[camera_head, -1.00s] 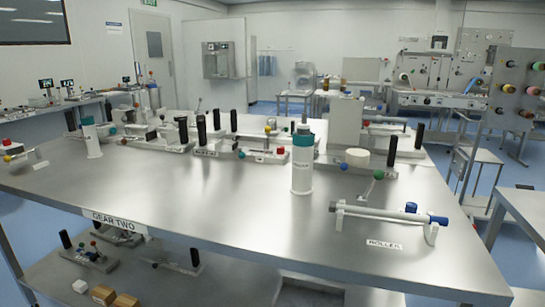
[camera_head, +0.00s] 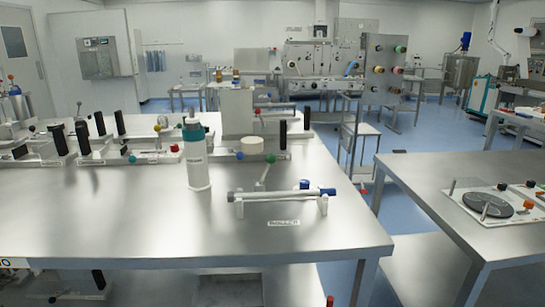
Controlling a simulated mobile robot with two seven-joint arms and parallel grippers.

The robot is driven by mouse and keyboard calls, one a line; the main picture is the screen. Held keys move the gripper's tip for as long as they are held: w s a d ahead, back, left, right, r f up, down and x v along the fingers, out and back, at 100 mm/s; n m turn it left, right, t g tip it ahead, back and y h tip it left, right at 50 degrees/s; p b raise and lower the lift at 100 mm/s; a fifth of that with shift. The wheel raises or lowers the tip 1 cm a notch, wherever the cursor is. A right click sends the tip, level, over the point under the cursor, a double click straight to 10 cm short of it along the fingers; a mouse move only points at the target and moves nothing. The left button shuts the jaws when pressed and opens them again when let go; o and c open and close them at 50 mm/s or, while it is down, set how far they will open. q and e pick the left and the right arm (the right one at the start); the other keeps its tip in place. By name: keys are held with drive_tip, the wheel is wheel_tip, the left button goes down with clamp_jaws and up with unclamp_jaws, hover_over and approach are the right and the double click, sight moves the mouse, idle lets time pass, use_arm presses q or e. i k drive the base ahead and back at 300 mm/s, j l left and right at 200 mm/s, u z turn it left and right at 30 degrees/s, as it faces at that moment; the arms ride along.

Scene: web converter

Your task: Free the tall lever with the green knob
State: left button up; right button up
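A thin lever with a green knob (camera_head: 271,158) stands tilted on the metal workbench (camera_head: 120,215), behind the roller. Its knob is at the upper right end and its shaft runs down to the left to a small base. A smaller green knob (camera_head: 132,158) shows on a low fixture further left; I cannot tell whether it tops a tall lever. Neither of my grippers is in view.
A white roller (camera_head: 280,195) with blue end parts lies across two supports near the bench's right front. A white bottle with a teal top (camera_head: 196,160) stands left of the lever. A second table (camera_head: 440,185) with a round dark plate (camera_head: 488,205) is at right, across a floor gap.

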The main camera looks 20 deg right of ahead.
sight(271, 158)
drive_tip(key=i+l, duration=0.1)
drive_tip(key=l, duration=0.45)
drive_tip(key=i+l+u, duration=0.1)
drive_tip(key=l, duration=0.4)
drive_tip(key=i+l, duration=0.1)
drive_tip(key=l, duration=0.45)
drive_tip(key=i+l, duration=0.1)
drive_tip(key=l, duration=0.45)
drive_tip(key=u, duration=0.05)
